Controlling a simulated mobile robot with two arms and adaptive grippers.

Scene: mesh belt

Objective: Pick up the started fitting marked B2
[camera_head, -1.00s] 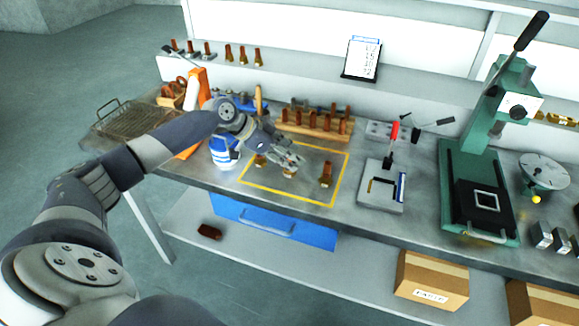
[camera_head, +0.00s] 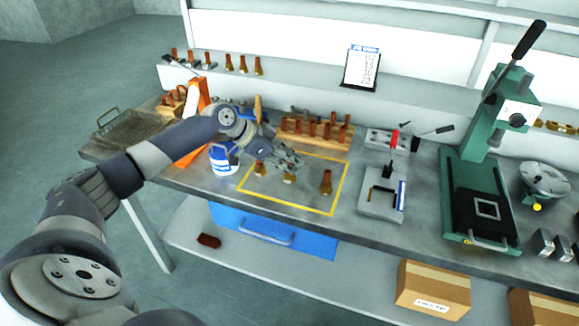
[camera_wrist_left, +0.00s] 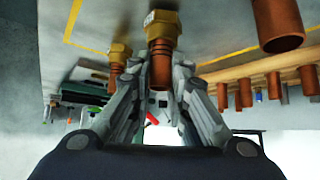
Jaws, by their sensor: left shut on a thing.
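Three brass fittings with copper stubs stand in the yellow-outlined area (camera_head: 305,202) of the bench: a left one (camera_head: 260,169), a middle one (camera_head: 289,179) and a right one (camera_head: 326,183). My left gripper (camera_head: 294,163) is at the middle fitting and hides its upper part. In the left wrist view the gripper (camera_wrist_left: 162,88) is shut on the copper stub of this fitting (camera_wrist_left: 162,25). Its brass nut bears a small tag whose text I cannot read clearly. Another fitting (camera_wrist_left: 118,55) stands apart behind the left finger. My right gripper is not in view.
A wooden rack of copper stubs (camera_head: 315,133) stands just behind the outlined area. A blue-and-white container (camera_head: 223,160) is left of it, near my arm. A small fixture (camera_head: 383,201) and a green lever press (camera_head: 480,190) stand to the right.

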